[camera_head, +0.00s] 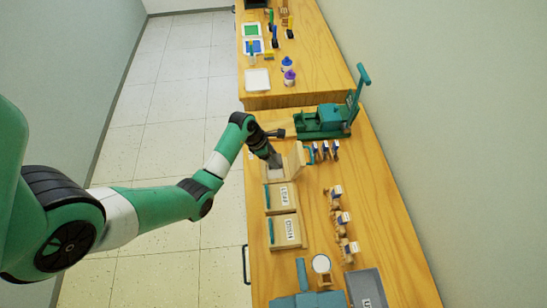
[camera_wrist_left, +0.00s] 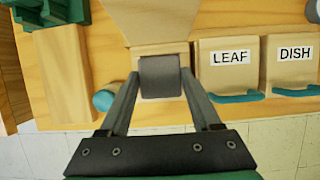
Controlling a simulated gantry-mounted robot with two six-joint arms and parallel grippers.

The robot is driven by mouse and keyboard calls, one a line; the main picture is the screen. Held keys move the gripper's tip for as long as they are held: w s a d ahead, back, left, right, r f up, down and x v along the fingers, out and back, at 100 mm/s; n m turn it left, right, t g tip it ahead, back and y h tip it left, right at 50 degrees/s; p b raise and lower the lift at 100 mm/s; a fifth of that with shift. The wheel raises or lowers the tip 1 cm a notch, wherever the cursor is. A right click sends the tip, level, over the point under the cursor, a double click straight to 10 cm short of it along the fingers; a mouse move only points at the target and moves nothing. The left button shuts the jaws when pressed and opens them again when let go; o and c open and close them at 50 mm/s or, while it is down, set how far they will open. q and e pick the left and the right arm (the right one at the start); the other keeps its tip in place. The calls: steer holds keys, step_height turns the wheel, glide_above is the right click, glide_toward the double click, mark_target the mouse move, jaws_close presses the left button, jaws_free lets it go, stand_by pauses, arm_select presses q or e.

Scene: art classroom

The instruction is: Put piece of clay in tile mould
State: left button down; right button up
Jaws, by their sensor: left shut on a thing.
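My left gripper (camera_head: 275,161) reaches in from the left and is over the open wooden mould (camera_head: 297,158), whose lid stands raised. No label shows on this open mould. In the left wrist view, the gripper (camera_wrist_left: 161,95) is shut on a grey block of clay (camera_wrist_left: 160,77), held between its two fingers. The clay is over or inside the mould; I cannot tell whether it touches the mould's floor. The mould's pale wood (camera_wrist_left: 155,18) shows behind the clay. My right gripper is not in view.
Closed moulds labelled LEAF (camera_head: 280,197) and DISH (camera_head: 286,232) stand beside the open one. A green press (camera_head: 322,121) stands beyond it. Small stamps (camera_head: 326,150) stand to the right. The floor (camera_head: 165,170) is clear on the left.

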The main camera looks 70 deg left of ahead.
arm_select(q)
step_height(320, 180, down, 2)
steer(key=shift+f+b, duration=0.15)
steer(key=shift+b, duration=0.7)
steer(key=shift+f+b, duration=0.95)
steer(key=shift+f, duration=1.05)
jaws_free()
step_height(320, 180, up, 8)
steer(key=p, duration=0.9)
steer(key=shift+r, duration=0.1)
steer(key=shift+w, duration=0.1)
